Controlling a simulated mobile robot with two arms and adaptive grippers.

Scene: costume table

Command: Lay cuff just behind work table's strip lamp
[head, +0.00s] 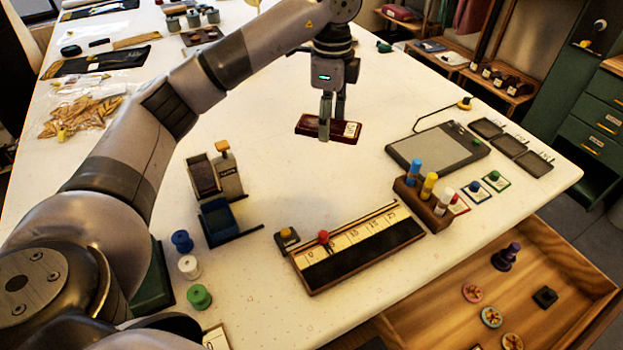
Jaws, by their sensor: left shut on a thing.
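My left gripper (333,117) points down over the middle of the work table (270,130), with its fingers shut on a dark red flat piece that appears to be the cuff (311,126). One finger covers part of the piece's near side. A pale label shows at its right end. I cannot tell whether it touches the table or hangs just above it. I cannot make out for certain which thing is the strip lamp; a thin bent rod with a yellow end (465,103) stands behind a grey pad (425,149). My right gripper is not in view.
A numbered rack (350,262) and a wooden block with several coloured tubes (435,212) stand toward the front. A labelled box (228,178), spools (189,266) and an open drawer (560,280) lie around. The tabletop between the held piece and the rack is clear.

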